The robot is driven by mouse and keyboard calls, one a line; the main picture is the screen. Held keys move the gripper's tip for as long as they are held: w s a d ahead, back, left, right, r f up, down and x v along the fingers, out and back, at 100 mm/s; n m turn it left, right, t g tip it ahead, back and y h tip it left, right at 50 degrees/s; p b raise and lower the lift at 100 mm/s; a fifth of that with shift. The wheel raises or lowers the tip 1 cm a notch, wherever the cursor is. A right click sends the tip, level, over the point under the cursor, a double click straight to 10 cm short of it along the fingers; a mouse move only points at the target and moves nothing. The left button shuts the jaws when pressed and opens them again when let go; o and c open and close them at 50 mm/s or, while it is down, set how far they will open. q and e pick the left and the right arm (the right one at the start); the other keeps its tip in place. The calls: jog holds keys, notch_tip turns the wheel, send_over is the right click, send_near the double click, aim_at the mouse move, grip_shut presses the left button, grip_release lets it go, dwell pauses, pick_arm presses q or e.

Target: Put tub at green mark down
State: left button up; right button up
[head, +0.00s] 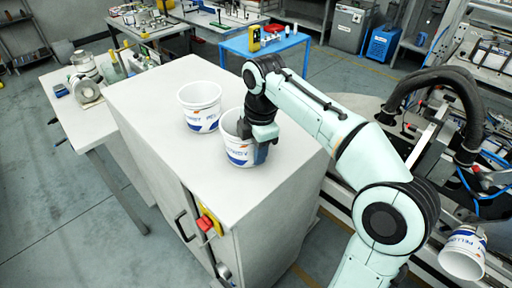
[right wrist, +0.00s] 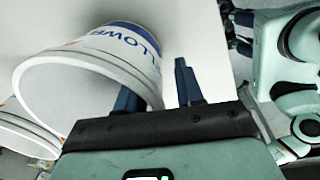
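Two white tubs with blue and orange print stand upright on the white cabinet top. My right gripper (head: 254,143) is at the nearer tub (head: 238,154), on its right side. In the right wrist view the two dark fingers (right wrist: 160,90) are apart. One finger appears to be inside the tub (right wrist: 95,65) and the other outside, with the wall between them and a gap beside the outer finger. The other tub (head: 199,110) stands just behind and to the left. No green mark can be made out. My left gripper is out of view.
The cabinet top (head: 150,90) is clear at its left and front. Another similar tub (head: 463,253) is tilted at the machine on the lower right. A bench (head: 85,115) with metal parts stands left, and a blue table (head: 265,45) stands behind.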

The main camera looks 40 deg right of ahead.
jog(key=shift+r, duration=0.1)
notch_tip(320, 180, up, 12)
jog(key=s, duration=0.1)
dwell(0.4)
jog(key=shift+s+d+f, duration=0.1)
jog(key=shift+s+f, duration=0.05)
jog(key=shift+f, duration=0.05)
